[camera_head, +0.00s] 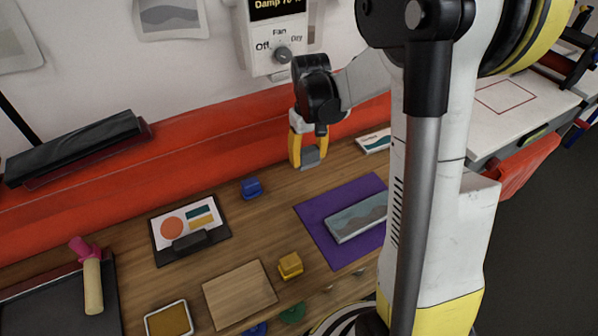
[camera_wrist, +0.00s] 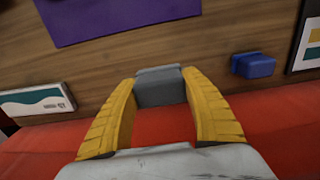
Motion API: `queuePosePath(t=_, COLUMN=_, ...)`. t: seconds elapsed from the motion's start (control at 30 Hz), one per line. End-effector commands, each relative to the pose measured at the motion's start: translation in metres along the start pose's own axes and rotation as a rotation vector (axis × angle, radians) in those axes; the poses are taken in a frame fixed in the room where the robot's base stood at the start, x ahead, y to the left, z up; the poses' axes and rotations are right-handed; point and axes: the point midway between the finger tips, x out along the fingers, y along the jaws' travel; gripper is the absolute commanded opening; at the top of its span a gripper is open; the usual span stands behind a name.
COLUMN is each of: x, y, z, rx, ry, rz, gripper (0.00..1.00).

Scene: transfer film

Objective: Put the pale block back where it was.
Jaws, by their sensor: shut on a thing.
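The pale grey block (camera_head: 310,157) is between the yellow fingers of my gripper (camera_head: 308,160), near the back edge of the wooden table by the red padding. In the wrist view, both yellow fingers of the gripper (camera_wrist: 161,90) close on the sides of the grey block (camera_wrist: 160,86). Its upper part shows beyond the fingertips. I cannot tell whether the block touches the table or hangs just above it. No spot for it is clearly marked in either view.
A blue block (camera_head: 252,188) stands left of my gripper. A purple mat (camera_head: 313,219) bears a grey picture panel (camera_head: 358,217). A yellow block (camera_head: 290,265), wooden board (camera_head: 238,294) and clipboard (camera_head: 186,245) lie nearer. A white box (camera_head: 373,141) is at right. A knob panel (camera_head: 270,46) hangs behind.

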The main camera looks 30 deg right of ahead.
Motion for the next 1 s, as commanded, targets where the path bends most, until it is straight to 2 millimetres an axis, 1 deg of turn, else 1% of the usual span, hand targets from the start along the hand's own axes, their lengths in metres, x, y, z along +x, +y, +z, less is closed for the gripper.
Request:
queuePosePath(t=0.03, x=0.007, y=-0.006, z=-0.006, rx=-0.004, ry=0.000, rz=0.000, gripper=0.24)
queuePosePath(t=0.1, x=0.011, y=-0.011, z=-0.012, rx=-0.002, ry=0.000, rz=0.000, gripper=0.24)
queuePosePath(t=0.27, x=0.017, y=-0.015, z=-0.016, rx=-0.001, ry=0.000, rz=0.000, gripper=0.24)
queuePosePath(t=0.5, x=0.052, y=-0.015, z=-0.016, rx=-0.001, ry=0.000, rz=0.000, gripper=0.24)
queuePosePath(t=0.73, x=0.052, y=-0.015, z=-0.016, rx=-0.001, ry=0.000, rz=0.000, gripper=0.24)
queuePosePath(t=0.87, x=0.056, y=-0.014, z=-0.016, rx=-0.001, ry=0.000, rz=0.000, gripper=0.24)
queuePosePath(t=0.9, x=0.056, y=-0.015, z=-0.016, rx=-0.001, ry=0.000, rz=0.000, gripper=0.55)
queuePosePath(t=0.97, x=0.055, y=-0.014, z=-0.016, rx=-0.001, ry=0.000, rz=0.000, gripper=0.73)
queuePosePath(t=1.0, x=0.055, y=-0.014, z=-0.016, rx=-0.001, ry=0.000, rz=0.000, gripper=0.73)
